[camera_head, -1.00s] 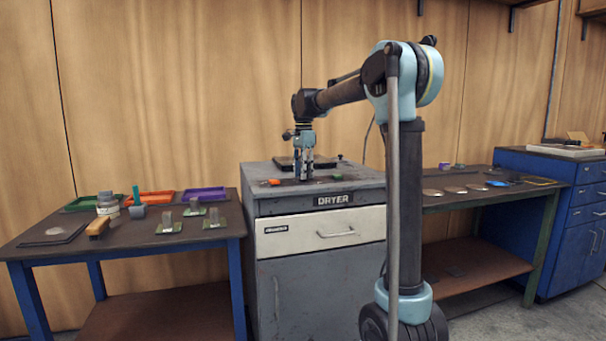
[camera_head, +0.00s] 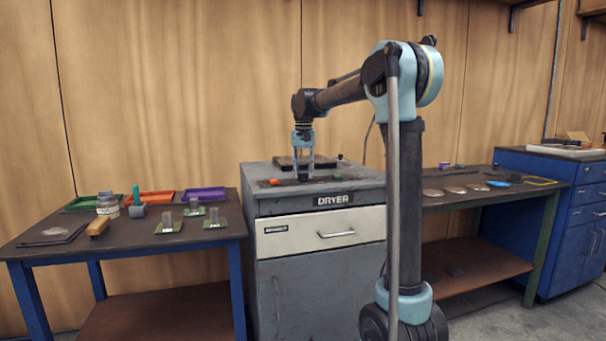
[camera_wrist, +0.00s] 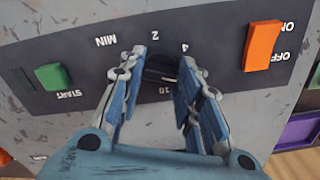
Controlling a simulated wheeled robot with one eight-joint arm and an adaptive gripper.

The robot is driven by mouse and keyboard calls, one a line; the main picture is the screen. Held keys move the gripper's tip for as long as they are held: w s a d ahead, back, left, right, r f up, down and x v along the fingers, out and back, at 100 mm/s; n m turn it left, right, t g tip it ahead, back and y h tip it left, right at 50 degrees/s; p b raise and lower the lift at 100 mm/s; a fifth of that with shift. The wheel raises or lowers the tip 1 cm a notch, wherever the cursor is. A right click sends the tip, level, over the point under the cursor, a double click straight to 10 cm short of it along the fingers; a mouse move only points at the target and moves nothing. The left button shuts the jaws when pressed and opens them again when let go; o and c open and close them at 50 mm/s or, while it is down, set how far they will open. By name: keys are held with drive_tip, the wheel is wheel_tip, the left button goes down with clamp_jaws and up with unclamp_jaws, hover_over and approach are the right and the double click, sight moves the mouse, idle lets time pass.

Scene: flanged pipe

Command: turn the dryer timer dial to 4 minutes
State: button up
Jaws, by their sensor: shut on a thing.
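The dark timer dial (camera_wrist: 161,72) is on the dryer's black panel in the wrist view, with white marks MIN, 2, 4 and 10 around it. My gripper (camera_wrist: 163,58) has its two blue-grey fingers on either side of the dial and is shut on it. The fingers hide part of the dial and some marks. A pale line shows on the dial, but I cannot tell its exact reading. In the head view my gripper (camera_head: 303,178) points down onto the top of the grey dryer (camera_head: 310,270); the dial is too small to make out there.
On the panel, an orange ON/OFF switch (camera_wrist: 262,45) is to the right of my fingers and a green START button (camera_wrist: 52,77) to the left. A table (camera_head: 150,240) with trays and small parts stands left of the dryer; another bench (camera_head: 470,205) stands right.

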drive_tip(key=n, duration=0.5)
drive_tip(key=shift+n, duration=2.5)
drive_tip(key=o, duration=1)
drive_tip(key=shift+o, duration=0.2)
wheel_tip(320, 180, up, 12)
